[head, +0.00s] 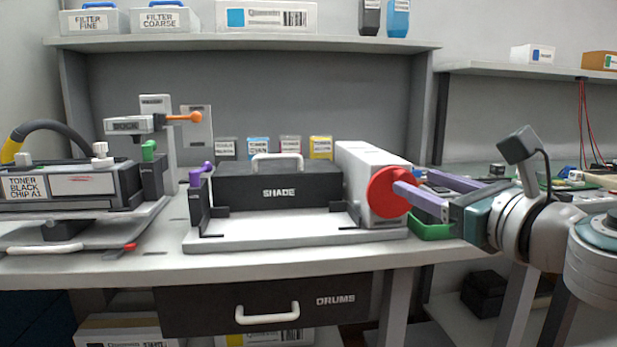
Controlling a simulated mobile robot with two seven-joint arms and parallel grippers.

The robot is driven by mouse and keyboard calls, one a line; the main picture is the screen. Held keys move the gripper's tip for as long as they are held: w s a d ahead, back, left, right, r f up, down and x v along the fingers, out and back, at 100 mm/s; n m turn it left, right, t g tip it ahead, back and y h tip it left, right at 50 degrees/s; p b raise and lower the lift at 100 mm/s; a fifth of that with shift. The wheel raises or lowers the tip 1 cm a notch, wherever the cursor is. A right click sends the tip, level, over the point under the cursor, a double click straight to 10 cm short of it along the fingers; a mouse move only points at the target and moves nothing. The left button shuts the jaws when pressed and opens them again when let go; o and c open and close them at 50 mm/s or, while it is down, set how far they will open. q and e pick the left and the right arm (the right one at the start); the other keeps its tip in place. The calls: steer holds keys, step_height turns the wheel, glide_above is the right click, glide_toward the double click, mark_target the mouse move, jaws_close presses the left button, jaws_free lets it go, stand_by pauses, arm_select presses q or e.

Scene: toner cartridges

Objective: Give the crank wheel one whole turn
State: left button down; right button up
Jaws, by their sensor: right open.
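The crank wheel (384,196) is a red disc on the front of a white box (362,158), at the right end of the machine. My right gripper (414,182) comes in from the right with its two purple-grey fingers spread apart. The nearer finger's tip overlaps the wheel's right part in the picture; the farther finger is right of the wheel and farther back. I cannot tell whether a finger touches the wheel. A crank knob on the wheel does not show clearly. My left gripper is not in view.
A black cover marked SHADE (275,186) stands left of the wheel on a white base (270,236). A green tray (432,228) lies under my right gripper. A toner cartridge unit (70,186) stands at the left. A DRUMS drawer (200,312) is below the bench top.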

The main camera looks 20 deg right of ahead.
mark_target(408, 179)
steer(key=shift+w, duration=1.9)
jaws_close()
